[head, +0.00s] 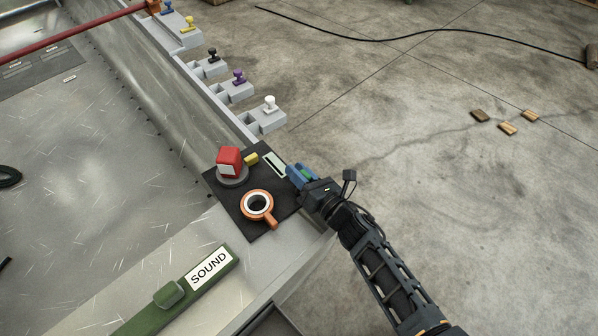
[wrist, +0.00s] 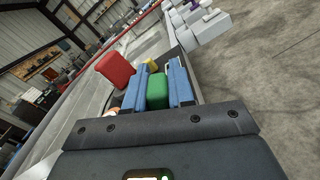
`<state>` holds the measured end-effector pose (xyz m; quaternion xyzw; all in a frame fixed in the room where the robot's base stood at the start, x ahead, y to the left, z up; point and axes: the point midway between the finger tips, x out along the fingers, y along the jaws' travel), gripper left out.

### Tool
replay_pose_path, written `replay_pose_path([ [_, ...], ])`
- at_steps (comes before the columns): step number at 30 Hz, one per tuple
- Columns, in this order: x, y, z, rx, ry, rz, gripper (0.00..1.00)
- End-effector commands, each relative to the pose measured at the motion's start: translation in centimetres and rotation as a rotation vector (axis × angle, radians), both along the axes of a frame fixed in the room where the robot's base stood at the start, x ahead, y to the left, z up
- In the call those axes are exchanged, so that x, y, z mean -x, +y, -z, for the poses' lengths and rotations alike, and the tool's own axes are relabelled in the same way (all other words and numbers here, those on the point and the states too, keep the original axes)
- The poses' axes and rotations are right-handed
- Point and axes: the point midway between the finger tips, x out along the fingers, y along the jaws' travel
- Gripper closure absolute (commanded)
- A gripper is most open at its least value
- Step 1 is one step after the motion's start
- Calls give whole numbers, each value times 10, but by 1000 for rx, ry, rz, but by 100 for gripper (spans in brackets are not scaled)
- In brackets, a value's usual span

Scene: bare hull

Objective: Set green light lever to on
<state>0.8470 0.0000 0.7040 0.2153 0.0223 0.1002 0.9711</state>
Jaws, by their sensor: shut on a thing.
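My gripper (head: 298,174) is at the right edge of the black control panel (head: 228,197) in the head view. Its blue fingers also show in the wrist view (wrist: 160,82). They are shut on a green block-shaped knob, the green light lever (wrist: 157,95), seen between them. Only a small bit of green shows between the fingers in the head view. Just left of the fingers is a pale green slot plate (head: 274,164). The lever's base is hidden, so I cannot tell its position.
A red block (head: 229,160) on a round grey base, a yellow knob (head: 251,159) and an orange ring with a handle (head: 257,206) stand on the panel. A green SOUND slider (head: 168,294) lies in front. Grey blocks with coloured knobs (head: 269,103) line the edge behind.

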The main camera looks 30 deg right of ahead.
Motion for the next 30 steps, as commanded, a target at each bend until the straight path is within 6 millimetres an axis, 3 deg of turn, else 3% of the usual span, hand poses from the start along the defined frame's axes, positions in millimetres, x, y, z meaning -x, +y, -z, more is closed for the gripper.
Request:
replay_pose_path([
  [14,1,5,1,80,-19,-1,100],
  [30,6,29,-1,516,-111,-1,100],
])
